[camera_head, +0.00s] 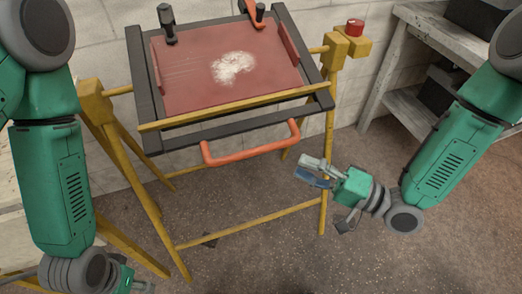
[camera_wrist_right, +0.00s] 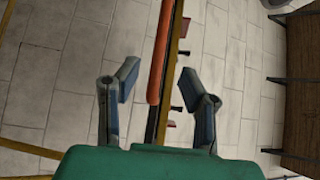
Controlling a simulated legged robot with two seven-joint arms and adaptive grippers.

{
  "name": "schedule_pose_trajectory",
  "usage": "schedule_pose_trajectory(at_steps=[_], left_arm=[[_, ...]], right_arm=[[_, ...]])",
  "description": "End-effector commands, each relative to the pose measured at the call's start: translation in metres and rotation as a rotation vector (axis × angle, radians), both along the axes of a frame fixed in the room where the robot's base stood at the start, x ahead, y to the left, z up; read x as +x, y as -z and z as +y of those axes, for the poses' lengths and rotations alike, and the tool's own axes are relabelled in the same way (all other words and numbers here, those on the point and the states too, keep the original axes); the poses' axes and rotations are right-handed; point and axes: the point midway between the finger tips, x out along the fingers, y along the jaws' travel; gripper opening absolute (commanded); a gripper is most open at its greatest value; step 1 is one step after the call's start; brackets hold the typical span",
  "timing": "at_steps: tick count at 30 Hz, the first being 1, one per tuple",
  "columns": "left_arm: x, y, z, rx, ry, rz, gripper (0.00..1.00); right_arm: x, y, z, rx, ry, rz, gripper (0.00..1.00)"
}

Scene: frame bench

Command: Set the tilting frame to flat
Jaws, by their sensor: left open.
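The tilting frame (camera_head: 140,75) is a dark rectangular frame around a red panel (camera_head: 190,75) with a pale patch. It hangs between the posts of a yellow stand (camera_head: 152,215); its exact angle is hard to tell. An orange handle (camera_head: 250,150) is on its near edge. My right gripper (camera_head: 306,172) is open and empty, just right of and below the handle, apart from it. In the right wrist view the handle (camera_wrist_right: 159,65) lines up between the open fingers (camera_wrist_right: 160,80). My left gripper (camera_head: 138,286) is low at the left edge, partly cut off, away from the frame.
A dark clamp-like piece (camera_head: 167,22) and an orange-handled tool (camera_head: 252,12) sit at the frame's far edge. A red knob (camera_head: 355,27) tops a yellow block at the right post. A grey shelf (camera_head: 400,60) stands at right, near a block wall. The floor in front is mostly clear.

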Motion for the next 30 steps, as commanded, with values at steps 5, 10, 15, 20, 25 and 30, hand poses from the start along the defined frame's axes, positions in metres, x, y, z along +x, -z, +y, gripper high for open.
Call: schedule_pose_trajectory(at_steps=[5, 10, 15, 20, 25, 30], left_arm=[[0.0, 0.005, 0.0, 0.0, 0.0, 0.0, 0.61], [0.0, 0.008, 0.0, 0.0, 0.001, 0.0, 0.61], [0.0, 0.01, 0.0, 0.0, 0.0, 0.0, 0.61], [0.0, 0.011, 0.0, 0.0, 0.0, 0.0, 0.61], [0.0, 0.011, 0.0, 0.0, 0.0, 0.0, 0.61], [0.0, 0.011, 0.0, 0.0, 0.0, 0.0, 0.61]], right_arm=[[0.018, -0.003, 0.036, -0.001, -0.004, -0.002, 0.36], [0.032, -0.006, 0.066, -0.003, -0.003, -0.002, 0.36], [0.043, -0.009, 0.086, -0.003, -0.002, -0.001, 0.36], [0.047, -0.01, 0.095, -0.003, 0.0, -0.002, 0.36], [0.048, -0.01, 0.096, -0.004, 0.001, 0.0, 0.36], [0.048, -0.01, 0.095, -0.004, 0.001, 0.0, 0.15]])
